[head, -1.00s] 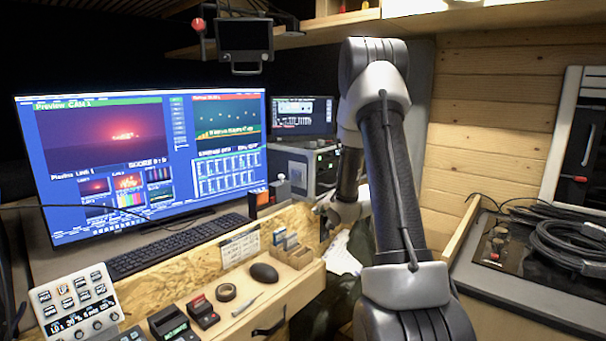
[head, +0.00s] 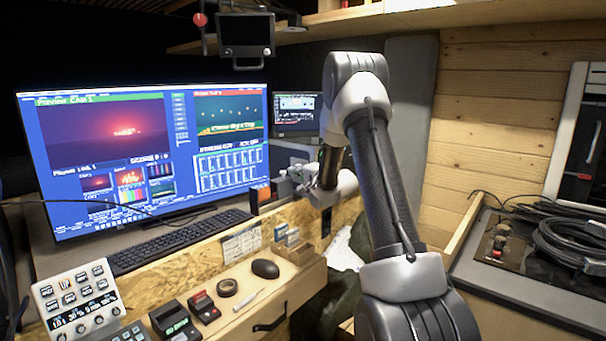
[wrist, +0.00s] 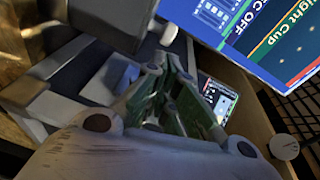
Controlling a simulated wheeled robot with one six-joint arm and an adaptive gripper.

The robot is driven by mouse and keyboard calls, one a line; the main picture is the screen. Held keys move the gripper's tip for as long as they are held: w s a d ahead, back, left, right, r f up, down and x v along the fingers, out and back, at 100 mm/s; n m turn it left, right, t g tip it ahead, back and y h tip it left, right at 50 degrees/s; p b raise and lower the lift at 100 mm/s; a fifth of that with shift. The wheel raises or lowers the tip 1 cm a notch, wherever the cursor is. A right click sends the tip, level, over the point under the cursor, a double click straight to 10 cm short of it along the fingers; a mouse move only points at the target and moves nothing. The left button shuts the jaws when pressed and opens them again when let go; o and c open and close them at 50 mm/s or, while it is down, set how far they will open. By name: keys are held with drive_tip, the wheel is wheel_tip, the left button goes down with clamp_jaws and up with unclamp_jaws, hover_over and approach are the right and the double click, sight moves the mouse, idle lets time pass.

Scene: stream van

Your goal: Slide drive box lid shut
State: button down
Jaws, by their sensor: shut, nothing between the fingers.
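My gripper (head: 285,186) is in front of the dark gap right of the big monitor, partly hidden behind my own wrist. In the wrist view my gripper (wrist: 172,112) has its fingers close together and holds nothing. A grey, pale-edged structure (wrist: 38,128) with a blue-grey block (wrist: 112,78) lies left of the fingers; I cannot tell whether it is the drive box. In the head view a small holder with upright cards (head: 287,240) stands on the wooden ledge, below and apart from my gripper. No sliding lid can be made out clearly.
The big monitor (head: 150,150) and keyboard (head: 180,240) are left of my gripper. A small screen (head: 297,112) stands behind. A small dark-and-orange item (head: 262,193) is close by.

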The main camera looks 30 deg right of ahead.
sight(281, 184)
drive_tip(key=shift+w, duration=0.25)
drive_tip(key=shift+a, duration=0.1)
drive_tip(key=s+a, duration=0.3)
drive_tip(key=a, duration=0.6)
drive_tip(key=shift+s, duration=0.2)
drive_tip(key=shift+a, duration=0.1)
